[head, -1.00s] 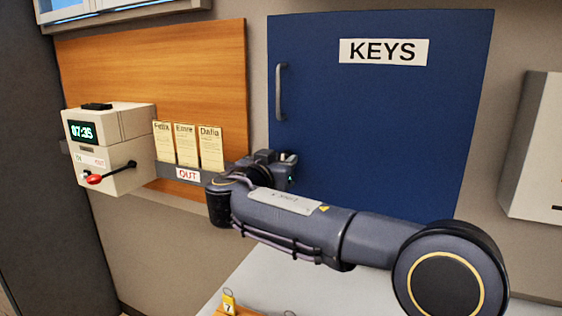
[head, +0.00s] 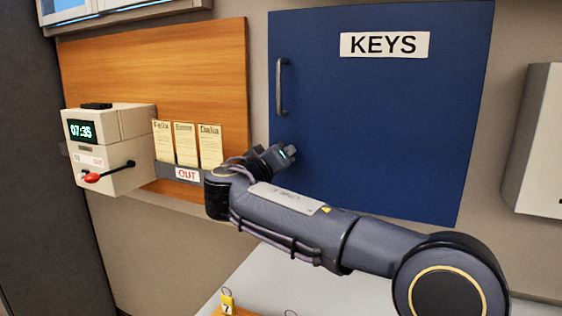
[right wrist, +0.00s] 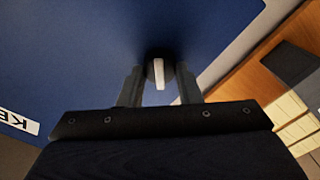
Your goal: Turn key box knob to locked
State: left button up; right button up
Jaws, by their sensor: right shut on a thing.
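The blue key box door (head: 390,120) has a grey bar handle (head: 281,87) at its left side. My right gripper (head: 284,156) is at the door's lower left, below the handle. In the right wrist view, the dark round knob (right wrist: 152,72) with a white pointer bar sits between the two fingers of my right gripper (right wrist: 159,76), which is shut on it. The pointer runs nearly straight up and down in that view. In the head view, the gripper hides the knob. My left gripper is not in view.
A wooden board (head: 160,80) at the left carries a card rack (head: 187,174) and cards. A white time clock (head: 110,145) with a red-tipped lever stands left of it. A white wall box (head: 535,140) is at the right. A pale table (head: 260,285) lies below.

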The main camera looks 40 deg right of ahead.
jog(key=n+p, duration=0.2)
jog(key=n, duration=0.7)
jog(key=shift+f+n, duration=0.1)
jog(key=shift+n, duration=0.3)
dwell(0.4)
jog(key=o, duration=1)
jog(key=shift+w, duration=0.1)
jog(key=shift+a, duration=0.15)
jog(key=b+v, duration=0.1)
jog(key=v, duration=0.6)
jog(key=shift+s+a, duration=0.25)
jog(key=shift+a, duration=0.05)
jog(key=shift+f, duration=0.1)
